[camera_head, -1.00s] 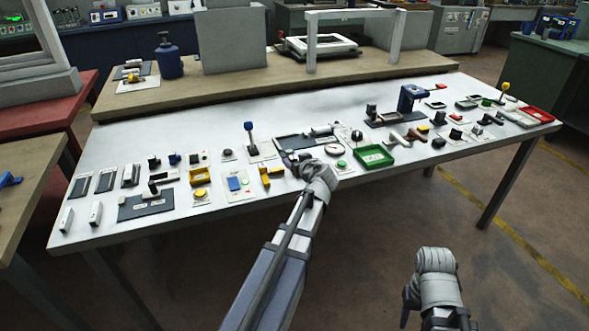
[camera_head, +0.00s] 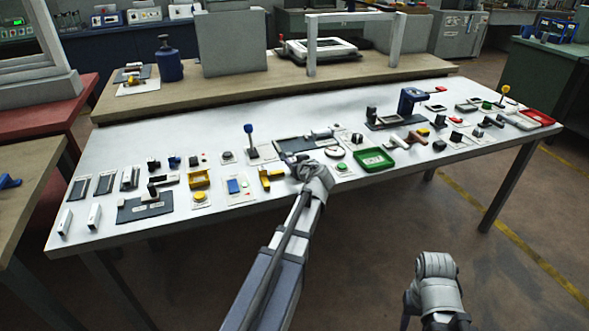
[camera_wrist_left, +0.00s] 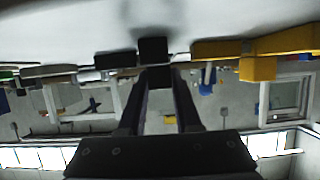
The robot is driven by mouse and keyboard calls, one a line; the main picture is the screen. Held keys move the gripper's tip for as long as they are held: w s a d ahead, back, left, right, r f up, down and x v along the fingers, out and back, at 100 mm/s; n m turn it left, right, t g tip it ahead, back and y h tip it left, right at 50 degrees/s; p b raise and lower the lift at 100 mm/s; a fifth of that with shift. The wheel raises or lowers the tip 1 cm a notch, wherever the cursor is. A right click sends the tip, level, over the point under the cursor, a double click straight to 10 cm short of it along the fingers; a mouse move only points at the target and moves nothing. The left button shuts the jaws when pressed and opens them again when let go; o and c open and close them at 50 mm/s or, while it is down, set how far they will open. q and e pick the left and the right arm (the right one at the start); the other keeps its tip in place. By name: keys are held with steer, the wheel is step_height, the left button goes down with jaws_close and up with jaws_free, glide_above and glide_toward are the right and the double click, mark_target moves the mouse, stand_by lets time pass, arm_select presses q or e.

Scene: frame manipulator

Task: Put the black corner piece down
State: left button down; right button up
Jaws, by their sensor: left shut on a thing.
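My left gripper (camera_head: 296,164) is shut over the front middle of the white table, just right of a yellow angled piece (camera_head: 270,178). In the left wrist view, which shows the scene upside down, the fingertips (camera_wrist_left: 160,80) close on the black corner piece (camera_wrist_left: 153,50). The piece is dark and blocky, close to the white table surface; I cannot tell whether it touches. In the head view it is mostly hidden by the hand. My right gripper (camera_head: 408,302) hangs low at the lower right, away from the table, its fingers unclear.
A green tray (camera_head: 374,160) and a green button (camera_head: 343,168) lie right of the left gripper. A dark plate (camera_head: 308,143) lies behind it, with a blue-topped lever (camera_head: 249,138) to its left. Several small parts crowd the table; the strip along its back is clear.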

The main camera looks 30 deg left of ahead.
mark_target(294, 160)
arm_select(q)
steer(key=shift+r, duration=0.1)
arm_select(e)
steer(key=shift+r, duration=0.15)
arm_select(q)
step_height(294, 160, up, 10)
steer(key=p, duration=1)
arm_select(e)
step_height(294, 160, up, 10)
